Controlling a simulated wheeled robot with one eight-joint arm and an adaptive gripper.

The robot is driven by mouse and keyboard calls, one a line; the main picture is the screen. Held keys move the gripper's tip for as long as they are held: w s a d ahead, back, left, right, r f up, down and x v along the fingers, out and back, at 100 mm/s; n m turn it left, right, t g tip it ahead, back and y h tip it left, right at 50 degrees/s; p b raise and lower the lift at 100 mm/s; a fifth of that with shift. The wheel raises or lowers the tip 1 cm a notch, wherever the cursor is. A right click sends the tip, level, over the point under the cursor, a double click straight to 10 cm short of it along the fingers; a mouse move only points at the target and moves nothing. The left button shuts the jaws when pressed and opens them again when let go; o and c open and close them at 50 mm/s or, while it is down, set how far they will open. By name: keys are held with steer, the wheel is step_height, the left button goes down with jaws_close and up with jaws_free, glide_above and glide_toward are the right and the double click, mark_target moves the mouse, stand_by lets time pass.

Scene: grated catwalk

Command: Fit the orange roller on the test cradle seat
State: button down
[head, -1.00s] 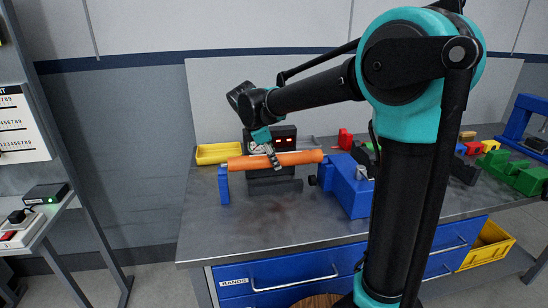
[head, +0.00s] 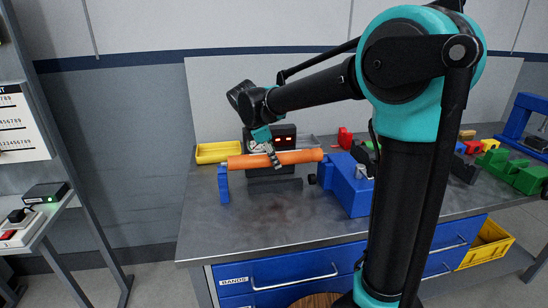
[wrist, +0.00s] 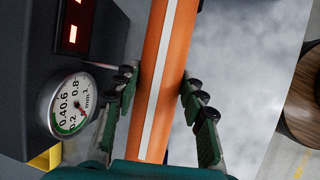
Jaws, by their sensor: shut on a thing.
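The orange roller (head: 300,157) lies nearly level across the test cradle, above the bench top. In the wrist view the roller (wrist: 175,60) carries a pale lengthwise stripe and passes between both fingers. The cradle has a thin blue upright (head: 223,185) at the left and a blue block (head: 350,188) at the right. The roller's left end is at the top of the upright, and its right end is beside the block. I cannot tell whether either end touches its seat.
A dark gauge box with red digits (head: 285,138) stands behind the roller; its round dial (wrist: 72,105) shows in the wrist view. A yellow tray (head: 218,152) is behind at left. Green parts (head: 510,170) lie at right. The front bench top (head: 270,225) is clear.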

steer(key=shift+f, duration=0.15)
steer(key=shift+f, duration=2.05)
steer(key=shift+c, duration=2)
jaws_free()
steer(key=shift+r, duration=3.95)
steer(key=shift+s, duration=0.15)
